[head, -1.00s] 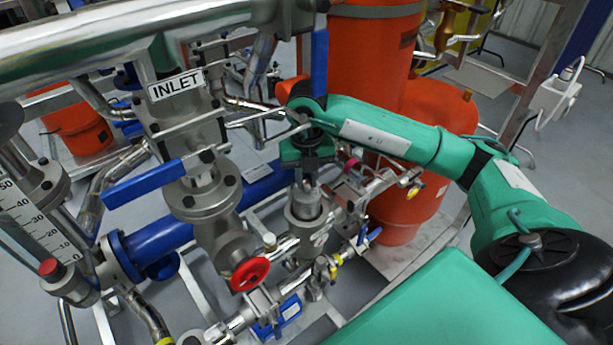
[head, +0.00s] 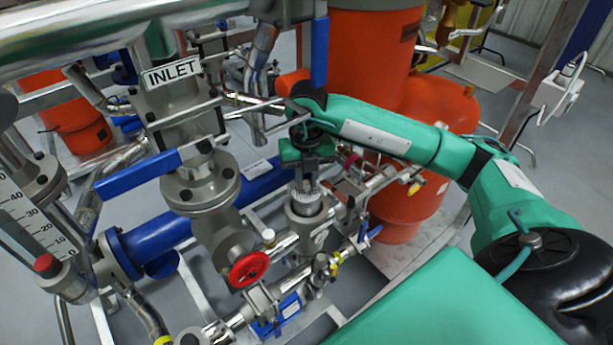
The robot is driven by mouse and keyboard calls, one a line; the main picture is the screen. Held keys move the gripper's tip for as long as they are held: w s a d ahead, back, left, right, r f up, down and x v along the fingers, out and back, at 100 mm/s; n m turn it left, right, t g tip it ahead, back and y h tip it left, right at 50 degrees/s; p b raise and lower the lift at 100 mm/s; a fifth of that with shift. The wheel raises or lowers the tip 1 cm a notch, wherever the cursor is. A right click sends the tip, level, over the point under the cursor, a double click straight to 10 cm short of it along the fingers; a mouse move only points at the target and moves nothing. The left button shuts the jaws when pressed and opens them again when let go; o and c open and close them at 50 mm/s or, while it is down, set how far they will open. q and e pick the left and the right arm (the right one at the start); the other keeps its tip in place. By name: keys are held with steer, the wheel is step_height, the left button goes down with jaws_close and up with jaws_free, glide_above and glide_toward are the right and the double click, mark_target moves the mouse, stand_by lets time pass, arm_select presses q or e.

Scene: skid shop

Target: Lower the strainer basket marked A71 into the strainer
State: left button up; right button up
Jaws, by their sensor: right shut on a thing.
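The strainer basket (head: 306,197) is a small grey ribbed cylinder, upright at the mouth of the strainer. The strainer (head: 307,230) is a grey metal body with a round open top, in the middle of the head view. The basket's upper part shows at the rim; its lower part is hidden, and I cannot tell how deep it sits. My right gripper (head: 309,177) points down from above and is shut on the top of the basket. No A71 mark is readable. My left gripper is not in view.
A blue-handled valve (head: 140,174) and a red handwheel (head: 249,269) stand left of the strainer. Small pipes and a gauge branch (head: 385,190) crowd its right side. An orange vessel (head: 375,60) stands behind. A thick pipe (head: 110,40) crosses the top left.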

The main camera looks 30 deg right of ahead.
mark_target(307, 196)
steer(key=shift+f, duration=0.2)
steer(key=shift+f+b, duration=0.6)
steer(key=shift+b, duration=0.1)
steer(key=shift+f, duration=0.2)
steer(key=shift+f+b, duration=0.4)
steer(key=shift+b, duration=0.2)
steer(key=shift+f, duration=0.35)
steer(key=shift+f+b, duration=0.5)
steer(key=shift+b, duration=0.25)
steer(key=shift+f, duration=0.3)
steer(key=shift+f+b, duration=0.55)
steer(key=shift+b, duration=0.2)
